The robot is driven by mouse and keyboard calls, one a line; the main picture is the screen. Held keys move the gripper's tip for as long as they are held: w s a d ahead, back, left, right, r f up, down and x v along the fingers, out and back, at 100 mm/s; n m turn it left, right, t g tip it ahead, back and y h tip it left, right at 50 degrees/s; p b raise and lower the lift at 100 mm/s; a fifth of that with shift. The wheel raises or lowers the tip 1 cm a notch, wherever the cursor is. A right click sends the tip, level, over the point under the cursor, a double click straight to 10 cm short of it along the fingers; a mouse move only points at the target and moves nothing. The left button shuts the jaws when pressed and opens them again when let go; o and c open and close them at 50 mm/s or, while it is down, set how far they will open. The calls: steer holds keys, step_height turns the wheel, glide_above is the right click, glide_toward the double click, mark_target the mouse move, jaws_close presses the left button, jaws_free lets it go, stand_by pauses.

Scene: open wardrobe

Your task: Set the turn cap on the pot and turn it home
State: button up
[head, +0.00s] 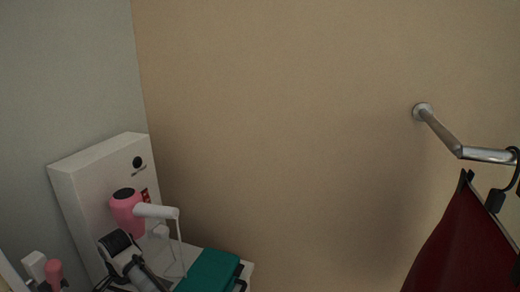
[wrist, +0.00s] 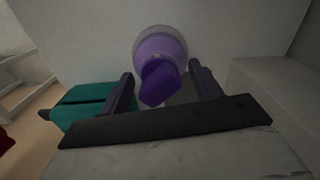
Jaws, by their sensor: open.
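In the wrist view a purple round body with a grey rim (wrist: 160,44) is at the top centre, against a pale surface. A darker purple faceted knob (wrist: 160,84) shows in front of its lower part. I cannot tell for sure which of these is the pot and which is the turn cap, or whether they touch. My gripper (wrist: 161,70) is open, with one dark finger on each side of the knob and a visible gap to each. The head view does not show the cap or the pot clearly.
A teal box (wrist: 85,103) lies left of my gripper; it also shows in the head view (head: 209,270). A white upright panel (head: 90,195) stands behind. A metal rail (head: 438,130) and dark red hanging cloth (head: 450,245) are at the right.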

steer(key=shift+s+a+r+n, duration=0.15)
steer(key=shift+s+r+n, duration=0.15)
steer(key=shift+n, duration=1)
steer(key=n, duration=0.1)
steer(key=w+n, duration=0.1)
steer(key=shift+d+f+n, duration=0.1)
steer(key=shift+d+n, duration=0.1)
steer(key=shift+n, duration=0.1)
steer(key=n, duration=0.2)
steer(key=shift+n, duration=0.3)
steer(key=n, duration=0.2)
steer(key=shift+w+d+n, duration=0.1)
steer(key=shift+n, duration=0.3)
